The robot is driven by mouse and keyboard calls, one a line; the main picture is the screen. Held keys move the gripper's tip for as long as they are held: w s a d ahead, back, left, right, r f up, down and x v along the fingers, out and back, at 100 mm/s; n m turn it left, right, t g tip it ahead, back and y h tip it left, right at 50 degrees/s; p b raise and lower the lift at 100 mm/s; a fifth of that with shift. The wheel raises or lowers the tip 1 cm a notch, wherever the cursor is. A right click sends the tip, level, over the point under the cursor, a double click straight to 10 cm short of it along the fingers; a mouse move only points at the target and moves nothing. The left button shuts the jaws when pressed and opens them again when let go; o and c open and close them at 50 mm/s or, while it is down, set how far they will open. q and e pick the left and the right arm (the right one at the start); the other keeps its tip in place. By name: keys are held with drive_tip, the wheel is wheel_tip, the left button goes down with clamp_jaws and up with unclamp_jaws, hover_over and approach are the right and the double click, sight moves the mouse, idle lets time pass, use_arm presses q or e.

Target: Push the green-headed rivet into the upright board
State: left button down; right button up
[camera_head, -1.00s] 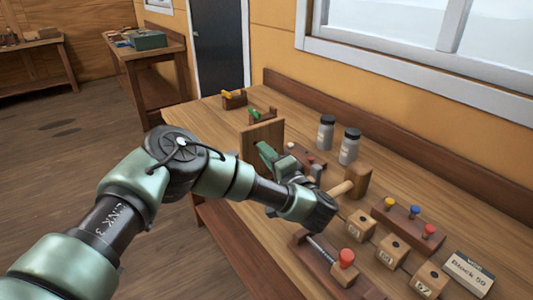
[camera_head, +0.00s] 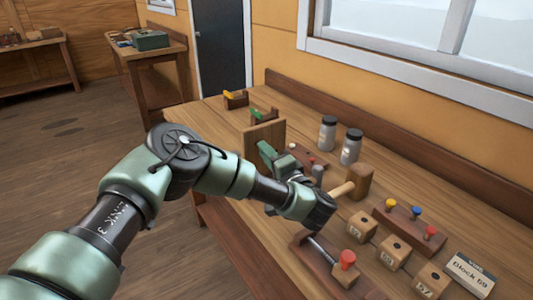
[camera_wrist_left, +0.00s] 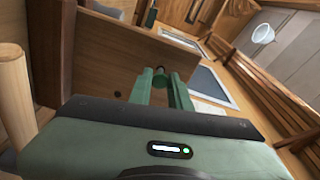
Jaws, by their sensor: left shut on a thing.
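The upright board (camera_head: 264,135) is a brown wooden panel standing on the bench. It also shows in the left wrist view (camera_wrist_left: 105,45), filling the upper left. My left gripper (camera_head: 266,153) is at the board's near right side, its green fingers pointing toward the board. In the left wrist view, my left gripper (camera_wrist_left: 162,82) is shut on a small dark thing at its fingertips, which I take to be the green-headed rivet (camera_wrist_left: 160,71). Its head and shank are mostly hidden by the fingers. I cannot tell whether it touches the board. My right gripper is not in view.
A mallet (camera_head: 357,182) lies right of my left gripper. Two grey jars (camera_head: 350,147) stand behind. A rack with yellow, blue and red heads (camera_head: 410,222), several numbered wooden blocks (camera_head: 393,253) and a red-headed tool (camera_head: 346,261) occupy the near right. Small wooden holders (camera_head: 236,99) stand beyond the board.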

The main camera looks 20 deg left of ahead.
use_arm(q)
drive_tip(key=shift+w+a, duration=0.45)
drive_tip(key=shift+a, duration=0.1)
drive_tip(key=c, duration=1.2)
unclamp_jaws()
drive_tip(key=shift+c, duration=0.2)
drive_tip(key=p+v, duration=0.2)
drive_tip(key=v, duration=0.6)
drive_tip(key=shift+w+d, duration=0.3)
drive_tip(key=shift+w, duration=0.05)
drive_tip(key=shift+r, duration=0.15)
